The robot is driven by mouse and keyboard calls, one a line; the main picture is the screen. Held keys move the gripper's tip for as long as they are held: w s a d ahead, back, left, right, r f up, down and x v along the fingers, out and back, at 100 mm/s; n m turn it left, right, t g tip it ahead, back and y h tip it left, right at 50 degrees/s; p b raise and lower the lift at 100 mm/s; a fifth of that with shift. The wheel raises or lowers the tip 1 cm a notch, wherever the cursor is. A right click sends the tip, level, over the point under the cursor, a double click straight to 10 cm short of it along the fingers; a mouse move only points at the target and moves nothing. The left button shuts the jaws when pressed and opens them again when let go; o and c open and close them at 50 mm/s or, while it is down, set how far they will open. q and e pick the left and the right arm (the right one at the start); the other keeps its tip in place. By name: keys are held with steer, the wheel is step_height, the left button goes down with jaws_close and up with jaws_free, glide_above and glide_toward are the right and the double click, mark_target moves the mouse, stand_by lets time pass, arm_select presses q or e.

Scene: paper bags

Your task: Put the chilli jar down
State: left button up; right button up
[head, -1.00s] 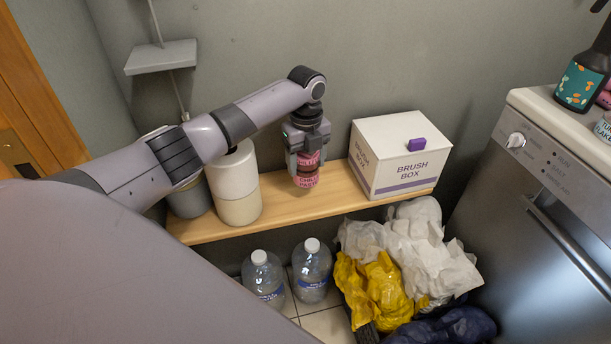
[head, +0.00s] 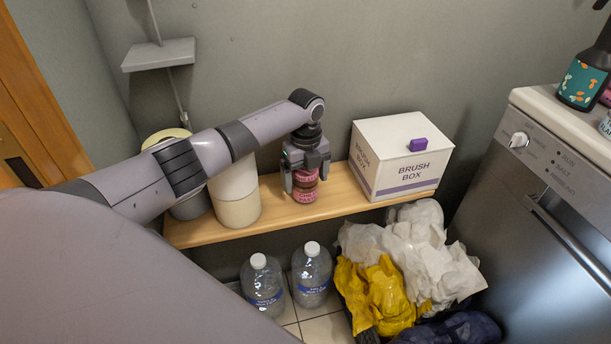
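The chilli jar (head: 305,194) has a pink label and dark contents. It is upright between the fingers of my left gripper (head: 306,179), over the middle of the wooden shelf (head: 275,207). The fingers lie along both sides of the jar and seem shut on it. The jar's base appears to be at the shelf top, though I cannot be sure of contact. The gripper hides the jar's upper part. My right gripper is out of view.
A white brush box (head: 402,157) stands right of the jar, and a cream canister (head: 236,190) stands to the left. Below are two clear bottles (head: 312,275) and crumpled white and yellow bags (head: 378,292). Bare shelf lies on both sides of the jar.

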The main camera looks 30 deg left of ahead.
arm_select(q)
steer(key=shift+r, duration=0.1)
step_height(320, 180, up, 11)
steer(key=p, duration=0.3)
steer(key=shift+r, duration=0.55)
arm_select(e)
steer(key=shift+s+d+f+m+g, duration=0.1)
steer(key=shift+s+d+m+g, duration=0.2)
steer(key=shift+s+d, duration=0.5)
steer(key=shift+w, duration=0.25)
